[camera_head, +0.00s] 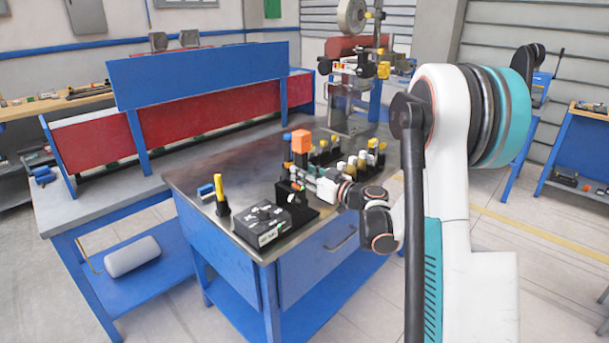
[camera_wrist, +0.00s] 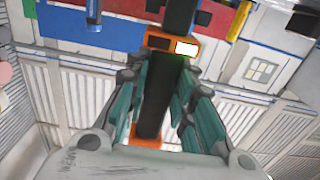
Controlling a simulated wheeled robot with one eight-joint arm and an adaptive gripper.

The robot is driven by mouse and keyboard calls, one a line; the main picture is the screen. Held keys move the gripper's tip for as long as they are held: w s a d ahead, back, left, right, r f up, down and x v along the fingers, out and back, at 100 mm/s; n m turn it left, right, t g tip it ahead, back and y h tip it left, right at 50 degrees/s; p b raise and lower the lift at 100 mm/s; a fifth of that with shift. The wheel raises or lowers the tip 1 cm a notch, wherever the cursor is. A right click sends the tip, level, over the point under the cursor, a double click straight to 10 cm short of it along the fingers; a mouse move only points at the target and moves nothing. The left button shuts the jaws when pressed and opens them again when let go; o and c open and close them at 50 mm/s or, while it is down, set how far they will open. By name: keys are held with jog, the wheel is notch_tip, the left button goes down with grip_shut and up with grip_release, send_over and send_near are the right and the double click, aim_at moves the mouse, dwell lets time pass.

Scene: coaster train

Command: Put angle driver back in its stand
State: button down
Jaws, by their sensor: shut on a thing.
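The angle driver is a dark upright tool with an orange block (camera_head: 300,141) at its top in the head view. In the wrist view its black body (camera_wrist: 156,105) runs between the teal fingers of my gripper (camera_wrist: 162,72), with an orange band and a lit white panel. My gripper (camera_head: 312,178) is shut on it, reaching in from the right. A black stand (camera_head: 291,192) on a dark base plate is directly below the tool. I cannot tell whether the tool's lower end is inside the stand or just above it.
A black box (camera_head: 262,224) with a white label sits at the front of the blue workbench (camera_head: 318,268). A yellow-handled tool (camera_head: 219,190) stands at left. Several small bottles and holders (camera_head: 345,165) crowd behind my gripper. The bench's left rear top is mostly clear.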

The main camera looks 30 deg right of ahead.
jog(key=shift+x, duration=1.35)
jog(key=shift+f+b, duration=0.65)
jog(key=shift+b, duration=0.15)
dwell(1.6)
jog(key=c, duration=1.3)
grip_release()
jog(key=shift+s, duration=0.1)
jog(key=v, duration=1.2)
